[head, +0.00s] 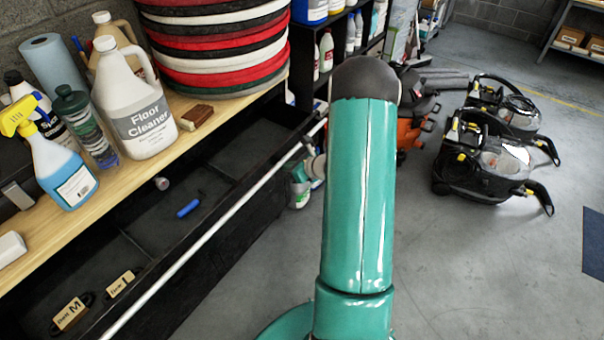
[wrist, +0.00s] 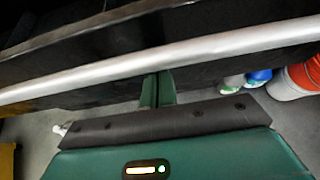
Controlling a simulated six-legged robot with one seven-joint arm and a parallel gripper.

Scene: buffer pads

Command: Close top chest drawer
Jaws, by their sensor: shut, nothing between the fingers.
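The black top drawer (head: 218,145) stands open under the chest's wooden top (head: 130,175) in the head view. A long silver bar handle (head: 240,202) runs along its front edge. The handle (wrist: 100,72) also crosses the wrist view, with the dark drawer front (wrist: 85,35) around it. My gripper (wrist: 157,82) is shut and empty, its green fingers pointing at the handle. The fingertips appear at the bar's lower edge; whether they touch or pass behind it I cannot tell.
The drawer holds two labelled blocks (head: 72,312) and a blue item (head: 188,208). Bottles, including a white floor cleaner jug (head: 140,110), and stacked round pads (head: 215,50) stand on the top. Black cleaning machines (head: 485,160) stand at right. The floor (head: 480,270) in front is clear.

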